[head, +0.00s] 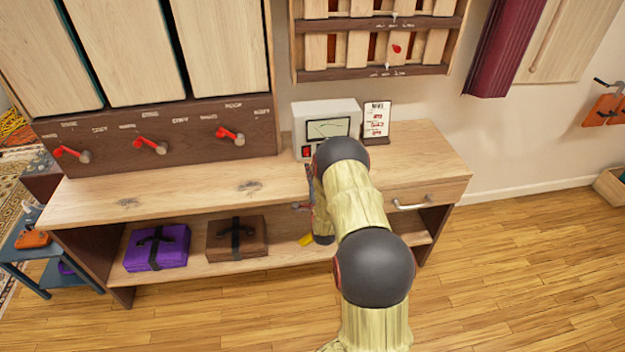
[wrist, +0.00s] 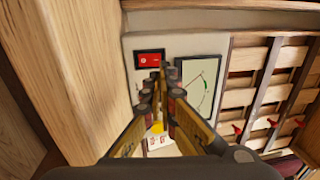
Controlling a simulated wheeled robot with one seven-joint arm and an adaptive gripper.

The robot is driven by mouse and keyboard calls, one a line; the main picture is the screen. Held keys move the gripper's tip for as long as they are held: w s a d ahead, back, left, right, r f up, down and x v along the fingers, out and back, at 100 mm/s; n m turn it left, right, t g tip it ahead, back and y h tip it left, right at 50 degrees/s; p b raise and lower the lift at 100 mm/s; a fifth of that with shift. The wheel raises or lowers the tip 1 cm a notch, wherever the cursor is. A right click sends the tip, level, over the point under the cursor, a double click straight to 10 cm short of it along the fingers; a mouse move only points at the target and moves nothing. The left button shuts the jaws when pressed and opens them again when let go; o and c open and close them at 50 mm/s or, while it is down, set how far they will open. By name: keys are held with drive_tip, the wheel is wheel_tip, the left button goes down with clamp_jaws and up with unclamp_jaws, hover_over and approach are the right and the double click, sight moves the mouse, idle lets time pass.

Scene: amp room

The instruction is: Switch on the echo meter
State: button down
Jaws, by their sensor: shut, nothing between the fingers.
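The echo meter (head: 298,116) is a pale box with a green-lined screen (head: 328,128) and a small red switch (head: 306,151) at its lower left. It stands at the back of the wooden counter. In the wrist view, the meter's face (wrist: 215,48), its screen (wrist: 201,86) and the red switch (wrist: 149,59) show beyond my fingers. My gripper (wrist: 160,78) is shut and empty, its tips pointing at the meter face close to the switch. I cannot tell whether they touch it. In the head view my arm hides part of the meter and most of the gripper.
A small card (head: 377,120) stands right of the meter. Red-handled levers (head: 152,147) line the dark panel to the left. A slatted rack (head: 380,50) hangs above. Purple (head: 157,248) and brown (head: 236,239) cases lie on the lower shelf. The counter's left part (head: 190,185) is clear.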

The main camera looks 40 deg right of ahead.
sight(306, 149)
drive_tip(key=b+x, duration=0.2)
drive_tip(key=x, duration=0.5)
drive_tip(key=shift+w+d, duration=0.1)
drive_tip(key=shift+w, duration=0.15)
drive_tip(key=shift+w+d+r+g+p, duration=0.25)
drive_tip(key=shift+w+r+g+p, duration=0.1)
drive_tip(key=shift+p, duration=0.15)
drive_tip(key=shift+f, duration=0.2)
